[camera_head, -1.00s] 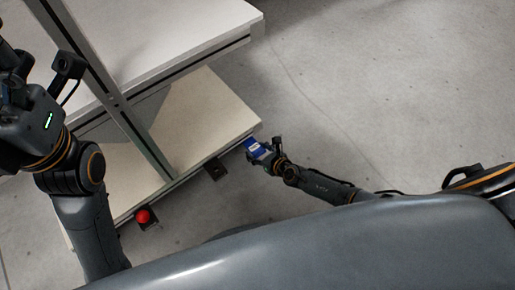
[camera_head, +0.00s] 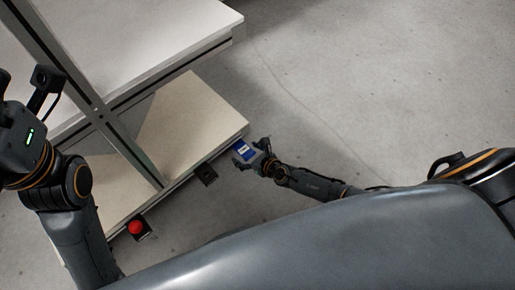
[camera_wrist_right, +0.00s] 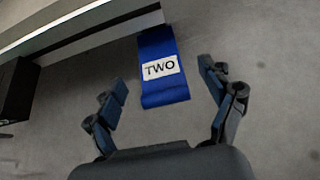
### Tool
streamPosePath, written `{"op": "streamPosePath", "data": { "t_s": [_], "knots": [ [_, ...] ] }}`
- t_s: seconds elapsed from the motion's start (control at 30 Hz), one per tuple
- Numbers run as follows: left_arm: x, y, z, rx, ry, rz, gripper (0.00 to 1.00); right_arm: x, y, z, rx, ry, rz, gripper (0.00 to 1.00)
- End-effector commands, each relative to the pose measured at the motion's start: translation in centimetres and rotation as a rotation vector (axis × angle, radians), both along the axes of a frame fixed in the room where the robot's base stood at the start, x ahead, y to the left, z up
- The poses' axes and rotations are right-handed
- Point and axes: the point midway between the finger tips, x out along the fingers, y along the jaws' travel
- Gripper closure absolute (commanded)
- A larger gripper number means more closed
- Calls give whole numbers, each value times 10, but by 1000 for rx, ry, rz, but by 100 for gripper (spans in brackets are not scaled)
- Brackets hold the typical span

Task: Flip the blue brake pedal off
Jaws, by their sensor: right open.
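The blue brake pedal (camera_wrist_right: 165,92) carries a white label reading "TWO" and juts out from the edge of the lower shelf in the right wrist view. It also shows in the head view (camera_head: 243,150), small, at the shelf's right front corner. My right gripper (camera_wrist_right: 165,84) is open, with one finger to each side of the pedal in the picture; contact cannot be made out. In the head view my right gripper (camera_head: 253,153) is right at the pedal. My left arm stands at the left edge of the head view, and its fingers are out of sight.
The cart's lower shelf (camera_head: 195,115) and upper shelf (camera_head: 150,35) lie at the upper left. A black box (camera_head: 206,174) and a red button (camera_head: 135,227) sit along the lower shelf's front edge. Bare concrete floor (camera_head: 380,90) is free to the right.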

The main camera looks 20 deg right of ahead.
Motion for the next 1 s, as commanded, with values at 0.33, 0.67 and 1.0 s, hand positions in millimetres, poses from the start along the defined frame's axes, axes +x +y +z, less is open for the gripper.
{"op": "streamPosePath", "data": {
  "t_s": [0.33,0.67,1.0],
  "knots": [
    [0,0,0,-1,1,-1,18,-15,0,10,12,0,0,18],
    [0,0,0,-1,1,-1,18,-53,-22,31,-4,2,-6,18],
    [0,0,0,-1,1,-1,18,-90,-36,56,-6,-1,-4,18]
  ]
}}
